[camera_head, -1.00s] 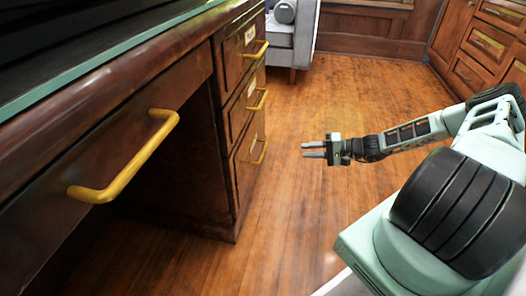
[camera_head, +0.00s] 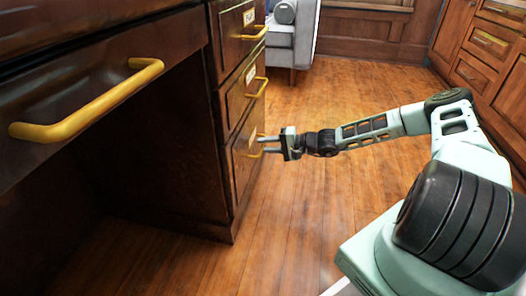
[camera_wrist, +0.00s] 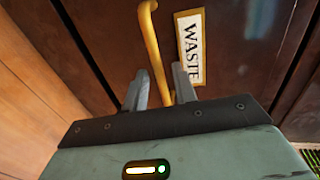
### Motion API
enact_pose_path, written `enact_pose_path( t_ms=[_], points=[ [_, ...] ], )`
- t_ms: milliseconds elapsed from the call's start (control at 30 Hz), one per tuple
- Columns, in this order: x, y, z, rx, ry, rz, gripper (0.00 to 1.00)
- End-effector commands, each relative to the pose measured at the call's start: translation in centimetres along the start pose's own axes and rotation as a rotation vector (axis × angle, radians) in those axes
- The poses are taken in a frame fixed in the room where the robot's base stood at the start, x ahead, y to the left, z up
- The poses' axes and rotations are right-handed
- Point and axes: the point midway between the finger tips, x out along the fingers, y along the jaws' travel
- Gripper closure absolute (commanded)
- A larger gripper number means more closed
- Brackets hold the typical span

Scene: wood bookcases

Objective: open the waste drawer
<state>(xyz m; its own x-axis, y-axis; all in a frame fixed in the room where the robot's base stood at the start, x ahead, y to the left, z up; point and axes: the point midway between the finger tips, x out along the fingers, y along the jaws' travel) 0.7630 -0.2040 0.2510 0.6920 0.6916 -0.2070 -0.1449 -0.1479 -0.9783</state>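The waste drawer (camera_head: 243,160) is the bottom one of a stack of three in the dark wood desk; it looks shut. In the wrist view its front (camera_wrist: 235,60) carries a white label reading WASTE (camera_wrist: 191,48) beside a yellow bar handle (camera_wrist: 153,45). The handle also shows in the head view (camera_head: 250,155), partly hidden by my fingers. My gripper (camera_head: 268,144) is at this handle, with its fingers (camera_wrist: 160,84) apart. In the wrist view the handle runs between the two fingertips; I cannot tell whether either touches it.
Two drawers with yellow handles (camera_head: 258,88) lie above. A wide desk drawer with a long yellow handle (camera_head: 92,103) is at the left, over an open knee space. A grey sofa (camera_head: 291,40) stands behind and wood cabinets (camera_head: 480,45) at the right. The wooden floor between is clear.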

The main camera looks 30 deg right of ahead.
Motion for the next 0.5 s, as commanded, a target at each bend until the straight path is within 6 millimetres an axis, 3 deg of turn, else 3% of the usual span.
enact_pose_path(
  t_ms=[167, 467, 500],
  points=[
    [1.30, 0.08, 0.00, 0.000, 0.000, 0.000, 0.72],
    [1.45, -0.06, 0.00, 0.000, 0.000, 0.000, 0.72],
    [1.44, -0.05, 0.00, 0.000, 0.000, 0.000, 0.81]
  ],
)
